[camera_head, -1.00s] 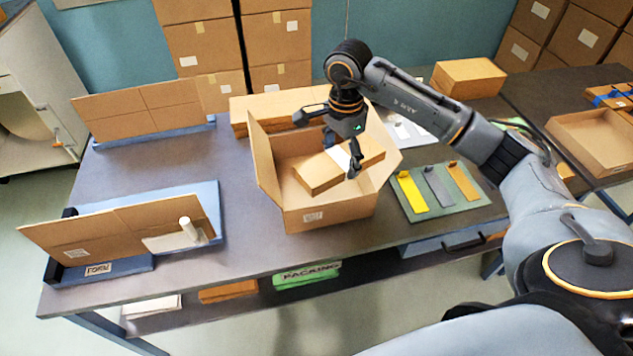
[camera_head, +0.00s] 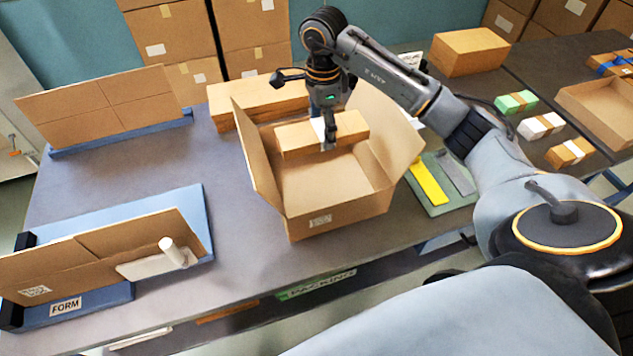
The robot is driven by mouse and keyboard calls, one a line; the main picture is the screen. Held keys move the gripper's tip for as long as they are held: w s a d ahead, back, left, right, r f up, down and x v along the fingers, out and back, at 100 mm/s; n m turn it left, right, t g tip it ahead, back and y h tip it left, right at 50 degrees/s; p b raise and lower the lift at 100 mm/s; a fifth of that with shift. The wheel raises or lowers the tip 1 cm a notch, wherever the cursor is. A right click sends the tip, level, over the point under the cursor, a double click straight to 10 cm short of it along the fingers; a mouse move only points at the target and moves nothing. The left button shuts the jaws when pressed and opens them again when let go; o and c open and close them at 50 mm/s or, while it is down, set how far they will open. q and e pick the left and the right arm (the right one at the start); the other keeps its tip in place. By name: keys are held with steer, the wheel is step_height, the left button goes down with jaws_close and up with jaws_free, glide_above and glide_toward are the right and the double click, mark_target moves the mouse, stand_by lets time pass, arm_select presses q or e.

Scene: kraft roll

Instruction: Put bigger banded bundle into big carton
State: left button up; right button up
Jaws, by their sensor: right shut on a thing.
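The big carton (camera_head: 335,212) stands open on the table with its flaps spread. My right gripper (camera_head: 328,138) reaches down into it and is shut on the bigger banded bundle (camera_head: 295,140), a brown kraft block with a white band. The bundle sits at the back of the carton, roughly parallel to the back wall. I cannot tell whether it touches the carton floor. The gripper hides part of the bundle's middle and band. My left gripper is not in view.
A flat brown stack (camera_head: 225,108) lies behind the carton, and a closed box (camera_head: 468,52) stands at the back right. Smaller banded bundles (camera_head: 541,125) lie by a shallow tray (camera_head: 600,112) at right. A cardboard-holding form (camera_head: 100,262) stands at left.

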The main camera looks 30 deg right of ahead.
steer(key=b, duration=0.3)
glide_above(320, 181)
step_height(320, 181, down, 6)
step_height(320, 181, down, 6)
steer(key=shift+s+r+p, duration=0.1)
steer(key=shift+p, duration=0.45)
step_height(320, 181, down, 4)
steer(key=shift+a+r+p, duration=0.1)
steer(key=shift+r+p, duration=0.05)
steer(key=shift+p, duration=0.15)
steer(key=shift+f, duration=0.3)
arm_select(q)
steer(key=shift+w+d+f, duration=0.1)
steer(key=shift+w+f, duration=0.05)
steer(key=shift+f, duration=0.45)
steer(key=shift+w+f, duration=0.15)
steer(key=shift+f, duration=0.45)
arm_select(e)
steer(key=shift+f, duration=0.1)
